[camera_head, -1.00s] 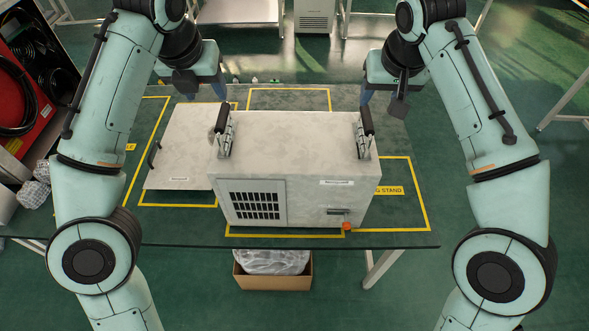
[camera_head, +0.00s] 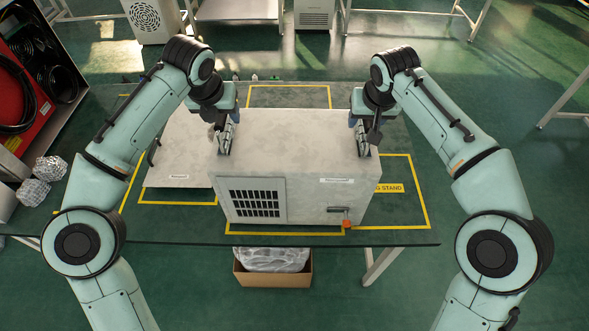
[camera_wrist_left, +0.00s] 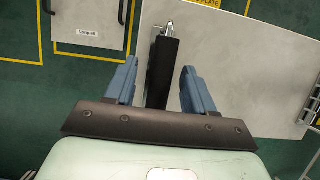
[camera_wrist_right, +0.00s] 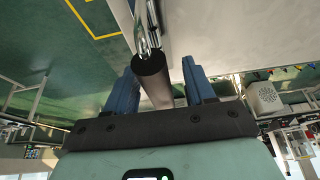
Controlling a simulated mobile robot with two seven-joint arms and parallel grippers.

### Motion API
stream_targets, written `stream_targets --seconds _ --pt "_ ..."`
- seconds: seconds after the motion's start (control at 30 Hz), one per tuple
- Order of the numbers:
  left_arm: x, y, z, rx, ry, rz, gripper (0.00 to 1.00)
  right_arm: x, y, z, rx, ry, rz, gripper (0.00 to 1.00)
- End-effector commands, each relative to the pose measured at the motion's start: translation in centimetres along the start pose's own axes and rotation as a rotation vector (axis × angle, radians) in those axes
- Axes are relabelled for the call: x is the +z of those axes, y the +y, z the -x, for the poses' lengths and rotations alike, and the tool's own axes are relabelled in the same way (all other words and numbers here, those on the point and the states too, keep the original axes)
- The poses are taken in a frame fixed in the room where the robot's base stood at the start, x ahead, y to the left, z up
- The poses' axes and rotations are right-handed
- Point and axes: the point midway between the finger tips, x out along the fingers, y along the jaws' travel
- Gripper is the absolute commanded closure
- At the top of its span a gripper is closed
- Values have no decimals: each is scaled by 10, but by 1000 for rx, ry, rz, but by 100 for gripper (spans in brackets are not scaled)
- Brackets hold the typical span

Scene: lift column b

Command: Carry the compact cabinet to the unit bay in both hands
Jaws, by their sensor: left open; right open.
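The compact cabinet (camera_head: 300,150) is a pale grey box with a dark vent grille, standing on the dark table. It has an upright handle with a black grip at each end of its top. My left gripper (camera_head: 224,120) is at the left handle; in the left wrist view its open blue fingers stand on either side of the black grip (camera_wrist_left: 163,75). My right gripper (camera_head: 366,122) is at the right handle; in the right wrist view its open fingers flank that black grip (camera_wrist_right: 152,78). No unit bay label is readable.
A flat grey panel (camera_head: 180,155) with a handle lies left of the cabinet. Yellow outlines mark the table, one labelled "G STAND" (camera_head: 388,188) at the right. A cardboard box (camera_head: 272,278) sits under the table. A red case (camera_head: 25,105) stands at the far left.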

Motion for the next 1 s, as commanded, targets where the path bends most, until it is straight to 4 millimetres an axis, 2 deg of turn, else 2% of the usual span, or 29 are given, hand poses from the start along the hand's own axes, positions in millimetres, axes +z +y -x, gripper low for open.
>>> stream_targets --seconds 0.33,0.5,1.0 --pt "0 0 -3 0 0 0 46 0 0 -3 0 -1 0 46" --pt "0 0 -3 0 0 0 100 0 0 -3 0 -1 0 100" --pt "0 0 -3 1 0 0 100 0 0 -2 1 0 0 100"
